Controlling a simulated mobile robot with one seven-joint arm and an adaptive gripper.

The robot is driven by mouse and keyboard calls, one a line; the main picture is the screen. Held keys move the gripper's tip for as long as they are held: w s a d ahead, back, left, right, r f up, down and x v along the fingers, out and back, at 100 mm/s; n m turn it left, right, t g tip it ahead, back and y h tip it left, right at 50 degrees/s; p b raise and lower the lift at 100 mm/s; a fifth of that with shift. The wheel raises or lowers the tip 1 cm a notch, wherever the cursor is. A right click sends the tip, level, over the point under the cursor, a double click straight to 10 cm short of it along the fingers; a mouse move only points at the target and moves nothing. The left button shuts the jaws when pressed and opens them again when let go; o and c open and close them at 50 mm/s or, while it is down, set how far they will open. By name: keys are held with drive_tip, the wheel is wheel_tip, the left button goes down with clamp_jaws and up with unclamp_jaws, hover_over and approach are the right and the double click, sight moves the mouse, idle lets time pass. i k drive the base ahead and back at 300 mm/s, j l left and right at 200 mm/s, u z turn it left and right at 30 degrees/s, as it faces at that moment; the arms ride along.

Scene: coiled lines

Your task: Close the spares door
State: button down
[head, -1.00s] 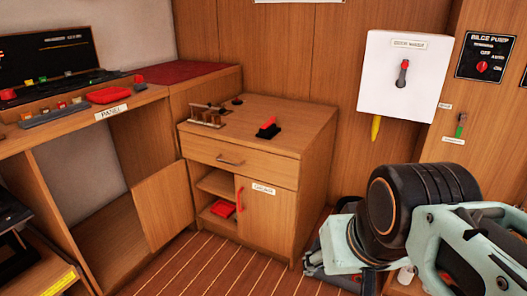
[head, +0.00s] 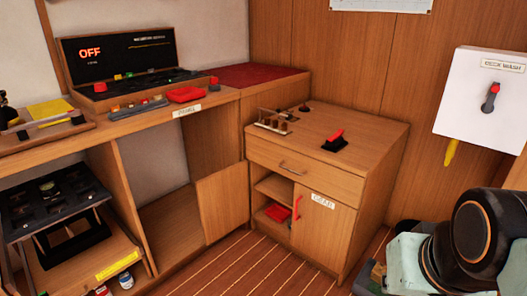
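No label that I can read says spares. A wooden door panel (head: 222,210) stands at the right side of the open cabinet bay under the left counter, leaving much of the bay uncovered. A small wooden cabinet (head: 370,165) beside it has a front door (head: 322,228) with a red upright handle (head: 296,208) and a small white label that seems to read GEAR. To that door's left, open shelves show, with a red item (head: 279,213) on the lower one. My gripper's fingers are out of the picture; only part of my arm shows at lower right.
A drawer (head: 300,168) above the shelves is shut. A dark rack (head: 60,205) stands at lower left. A white deck-wash box (head: 480,95) hangs at right. Striped floor lies clear in front.

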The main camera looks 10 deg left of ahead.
sight(223, 197)
drive_tip(key=i+j, duration=0.2)
drive_tip(key=j, duration=0.15)
drive_tip(key=i+j, duration=0.25)
drive_tip(key=i+j+z, duration=0.1)
drive_tip(key=j, duration=0.35)
drive_tip(key=i+j, duration=0.3)
